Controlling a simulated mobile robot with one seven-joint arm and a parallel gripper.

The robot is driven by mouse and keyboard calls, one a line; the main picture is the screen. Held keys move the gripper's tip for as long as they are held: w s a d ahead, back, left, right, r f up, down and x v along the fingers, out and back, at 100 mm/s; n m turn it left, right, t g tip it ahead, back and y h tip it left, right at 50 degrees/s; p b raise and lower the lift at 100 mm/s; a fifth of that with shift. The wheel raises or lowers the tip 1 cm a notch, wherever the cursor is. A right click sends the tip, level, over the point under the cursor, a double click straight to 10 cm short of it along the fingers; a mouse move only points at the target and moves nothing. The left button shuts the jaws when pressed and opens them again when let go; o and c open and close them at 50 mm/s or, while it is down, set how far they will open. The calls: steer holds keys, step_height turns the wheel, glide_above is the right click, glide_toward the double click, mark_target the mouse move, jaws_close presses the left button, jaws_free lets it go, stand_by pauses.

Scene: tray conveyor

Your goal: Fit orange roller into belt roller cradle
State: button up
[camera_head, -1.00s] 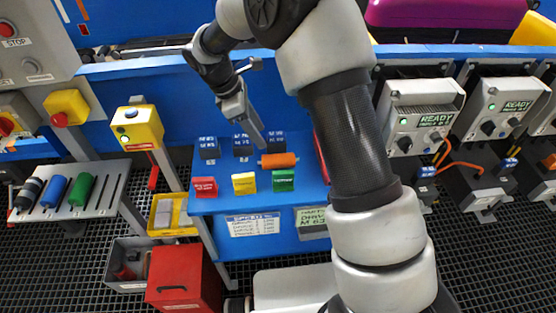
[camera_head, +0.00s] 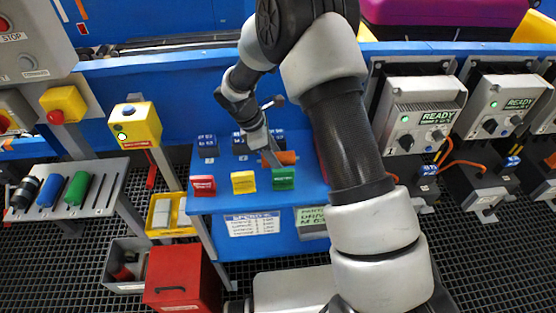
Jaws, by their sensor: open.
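The orange roller (camera_head: 288,157) lies on the blue shelf (camera_head: 222,178), near the middle of the picture. My gripper (camera_head: 272,160) is over the roller's left part, with its fingers pointing down and right. It is open. The fingers partly hide the roller, and I cannot tell whether they touch it. I cannot pick out the belt roller cradle for certain.
A grey slotted rack (camera_head: 103,200) at the left holds a black, a blue (camera_head: 52,190) and a green roller (camera_head: 77,188). Red (camera_head: 202,186), yellow (camera_head: 243,182) and green blocks (camera_head: 283,179) line the shelf's front edge. Dark labelled blocks (camera_head: 207,146) stand behind.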

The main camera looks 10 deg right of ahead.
steer(key=shift+c, duration=0.3)
steer(key=shift+r, duration=0.1)
jaws_close()
